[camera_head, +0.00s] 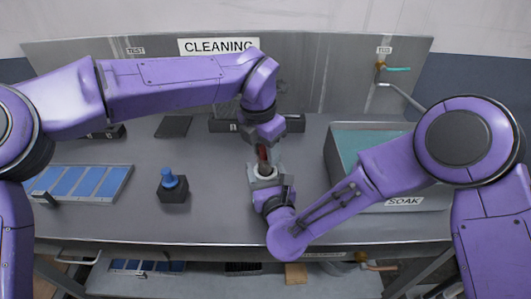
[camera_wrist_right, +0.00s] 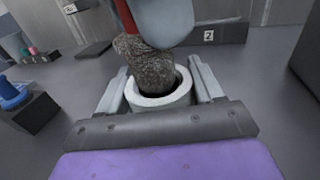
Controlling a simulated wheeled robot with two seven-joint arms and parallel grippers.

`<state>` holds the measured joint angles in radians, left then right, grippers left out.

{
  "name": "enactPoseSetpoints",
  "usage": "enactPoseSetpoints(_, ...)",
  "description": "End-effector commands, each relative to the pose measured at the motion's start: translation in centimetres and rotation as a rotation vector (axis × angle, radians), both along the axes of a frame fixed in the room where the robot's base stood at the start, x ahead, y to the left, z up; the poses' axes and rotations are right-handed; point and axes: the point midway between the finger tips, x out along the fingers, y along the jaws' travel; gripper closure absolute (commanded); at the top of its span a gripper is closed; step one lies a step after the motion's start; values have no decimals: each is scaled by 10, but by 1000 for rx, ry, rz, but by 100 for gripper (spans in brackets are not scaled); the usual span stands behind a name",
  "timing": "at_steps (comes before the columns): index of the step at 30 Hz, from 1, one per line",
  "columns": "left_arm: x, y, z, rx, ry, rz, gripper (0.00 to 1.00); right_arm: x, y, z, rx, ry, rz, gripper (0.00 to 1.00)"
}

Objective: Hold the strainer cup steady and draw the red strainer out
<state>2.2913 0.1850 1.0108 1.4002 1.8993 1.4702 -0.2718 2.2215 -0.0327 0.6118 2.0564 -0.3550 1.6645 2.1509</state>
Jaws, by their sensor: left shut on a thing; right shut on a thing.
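The white strainer cup (camera_wrist_right: 160,104) stands upright between the fingers of my right gripper (camera_wrist_right: 160,96), which is shut on it. In the head view the right gripper (camera_head: 266,180) holds the cup (camera_head: 266,170) near the middle of the bench. My left gripper (camera_head: 264,143) is above the cup and shut on the red strainer (camera_head: 263,155). In the right wrist view the strainer shows a red part (camera_wrist_right: 125,15) and a grey-brown mesh body (camera_wrist_right: 145,58). The mesh stands mostly above the rim, tilted, with its lower end in the cup's mouth. The left fingers partly hide the strainer's top.
A black block with a blue knob (camera_head: 172,186) stands left of the cup. A tray with blue panels (camera_head: 125,185) lies farther left. The soak basin (camera_head: 335,160) is at the right, under my right arm, with a tap (camera_head: 400,95) behind. Bare bench lies between block and cup.

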Motion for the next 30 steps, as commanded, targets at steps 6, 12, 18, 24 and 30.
enactPoseSetpoints(6, 0, 0, 11, 0, -1, 0, 92, 0, 0, 0, 0, 0, 0, 69)
enactPoseSetpoints(12, 0, 0, 21, 0, -1, 0, 92, 0, 0, 0, 0, 0, 0, 69)
enactPoseSetpoints(18, 0, 0, 30, 0, -2, -1, 92, 0, 0, 0, 0, -1, 0, 69)
enactPoseSetpoints(24, 0, 0, 38, -1, -1, 0, 92, 0, 0, 0, 0, -1, 0, 69)
enactPoseSetpoints(30, 0, 0, 39, 0, 0, 0, 92, 0, 0, 0, 0, -1, 0, 69)
